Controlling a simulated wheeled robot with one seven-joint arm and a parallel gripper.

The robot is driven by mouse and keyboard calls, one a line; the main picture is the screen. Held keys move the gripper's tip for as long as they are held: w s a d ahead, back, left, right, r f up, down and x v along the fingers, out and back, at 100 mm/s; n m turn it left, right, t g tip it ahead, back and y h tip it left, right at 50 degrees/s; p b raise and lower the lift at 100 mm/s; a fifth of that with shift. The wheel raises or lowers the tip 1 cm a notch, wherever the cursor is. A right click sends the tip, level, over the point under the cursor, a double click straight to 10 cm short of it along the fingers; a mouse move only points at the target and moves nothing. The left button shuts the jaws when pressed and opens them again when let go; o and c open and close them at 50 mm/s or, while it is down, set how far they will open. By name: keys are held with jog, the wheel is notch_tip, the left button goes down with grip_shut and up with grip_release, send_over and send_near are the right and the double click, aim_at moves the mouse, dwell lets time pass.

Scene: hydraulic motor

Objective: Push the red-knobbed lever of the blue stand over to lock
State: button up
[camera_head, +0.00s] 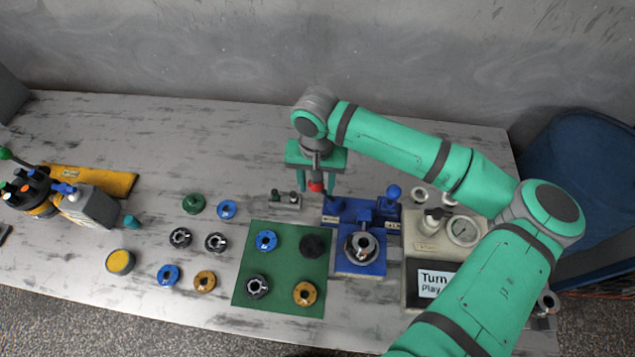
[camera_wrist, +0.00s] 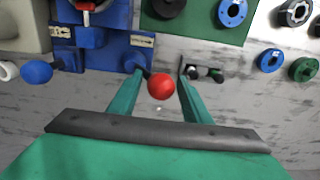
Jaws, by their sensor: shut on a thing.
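The blue stand (camera_head: 343,262) sits right of the green mat, with a round metal part in its middle. It also shows at the upper left of the wrist view (camera_wrist: 100,55). The red knob (camera_head: 316,186) of its lever is at the stand's back left corner. My gripper (camera_head: 317,190) points down over that corner, shut on the red knob. In the wrist view the red knob (camera_wrist: 161,87) shows between the two green fingers. A blue knob (camera_head: 393,191) stands at the stand's back right corner.
A green mat (camera_head: 247,235) with several ring parts lies left of the stand. A small metal block with pegs (camera_head: 285,199) is just left of my gripper. The table's back is clear.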

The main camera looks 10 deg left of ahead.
jog(key=shift+s+a+f, duration=0.2)
jog(key=shift+a, duration=0.1)
jog(key=o, duration=0.3)
jog(key=shift+o, duration=0.2)
jog(key=shift+w+r, duration=0.1)
jog(key=shift+w+d+r, duration=0.1)
jog(key=shift+r, duration=1.45)
jog(key=shift+d+r, duration=0.1)
jog(key=shift+r, duration=1.4)
